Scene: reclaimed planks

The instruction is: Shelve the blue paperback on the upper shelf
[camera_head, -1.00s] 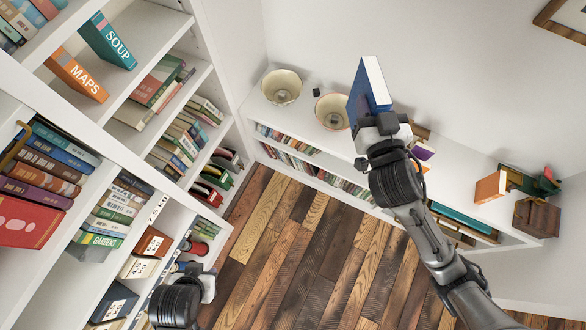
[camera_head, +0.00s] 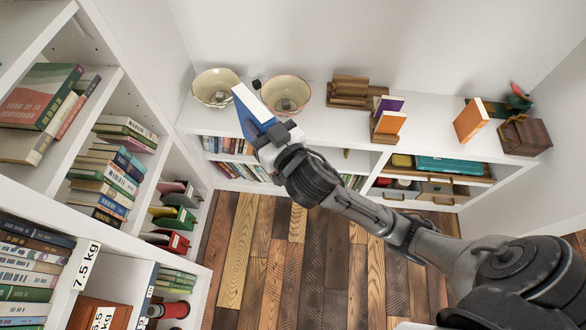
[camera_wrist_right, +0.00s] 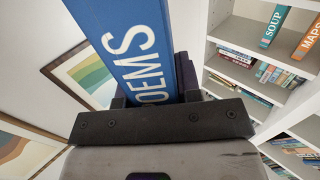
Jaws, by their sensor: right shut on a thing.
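The blue paperback (camera_head: 252,112) stands up from my right gripper (camera_head: 270,136), which is shut on its lower end. In the right wrist view the book (camera_wrist_right: 128,40) shows a blue spine with white letters reading "OEMS", the rest cut off or hidden. The gripper holds it in the air in front of the low white shelf at the back. The tall white bookcase (camera_head: 112,72) is at the left; its upper part is cut off in the head view. My left gripper is out of view.
Two bowls, one left (camera_head: 216,88) and one right (camera_head: 286,95), stand on the low shelf behind the held book. An orange book (camera_head: 470,120) and a wooden box (camera_head: 525,136) stand further right. The plank floor (camera_head: 245,250) is clear.

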